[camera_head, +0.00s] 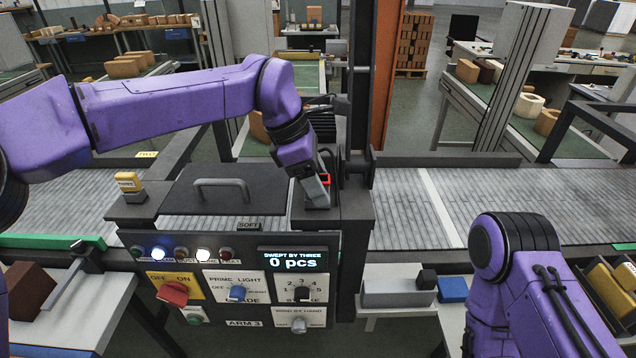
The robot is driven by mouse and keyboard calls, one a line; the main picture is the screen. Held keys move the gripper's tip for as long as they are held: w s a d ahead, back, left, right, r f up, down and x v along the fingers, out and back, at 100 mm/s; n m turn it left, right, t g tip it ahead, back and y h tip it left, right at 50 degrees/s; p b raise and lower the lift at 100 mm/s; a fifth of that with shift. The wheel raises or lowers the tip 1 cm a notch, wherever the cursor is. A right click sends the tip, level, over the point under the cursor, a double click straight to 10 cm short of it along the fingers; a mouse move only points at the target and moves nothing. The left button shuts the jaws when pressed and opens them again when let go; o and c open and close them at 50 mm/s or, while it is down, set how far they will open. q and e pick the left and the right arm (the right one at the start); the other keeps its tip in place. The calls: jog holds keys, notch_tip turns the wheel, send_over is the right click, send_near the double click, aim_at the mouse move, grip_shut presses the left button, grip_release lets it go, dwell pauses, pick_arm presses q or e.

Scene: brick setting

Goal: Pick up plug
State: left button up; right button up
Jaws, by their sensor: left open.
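My left arm reaches in from the left, and its gripper (316,192) points down at the right end of the machine's dark top, beside the black upright post. Its grey jaws are small in the picture, and the gap between them is hard to see. A small red-edged dark piece (326,180) shows right at the jaws; I cannot tell whether it is the plug or whether they touch it. No other thing can be surely named as the plug. My right arm is at the lower right, with its gripper out of view.
A dark lid with a grey handle (222,188) lies left of the gripper. A yellow-topped piece (130,184) stands further left. The control panel (238,284) faces me below. The right conveyor (510,200) is clear.

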pick_arm(q)
grip_shut()
